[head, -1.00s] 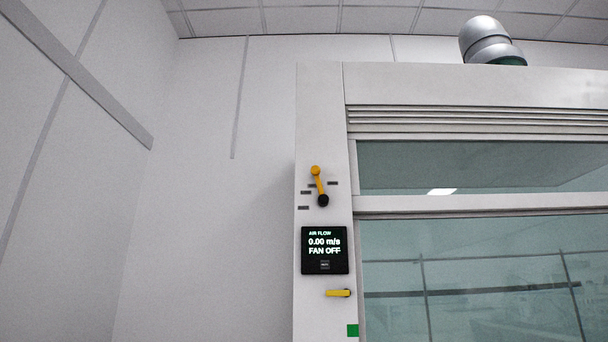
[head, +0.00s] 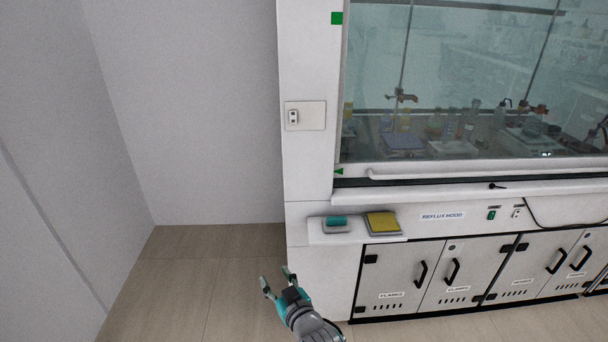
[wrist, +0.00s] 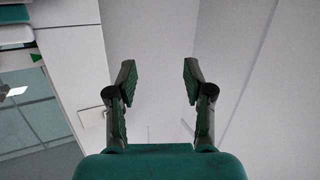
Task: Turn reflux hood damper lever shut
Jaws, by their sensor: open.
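My gripper (head: 277,285) is open and empty in the head view, low in front of the hood's left post, apart from everything. In the wrist view its two fingers (wrist: 156,82) are spread with nothing between them. The reflux hood (head: 310,170) carries a "REFLUX HOOD" label (head: 442,216) on its front panel. The damper lever is out of the current head view, and I cannot make it out in the wrist view.
The sash handle (head: 460,171) and cabinet doors (head: 400,280) lie right. Floor (head: 190,270) at left is clear.

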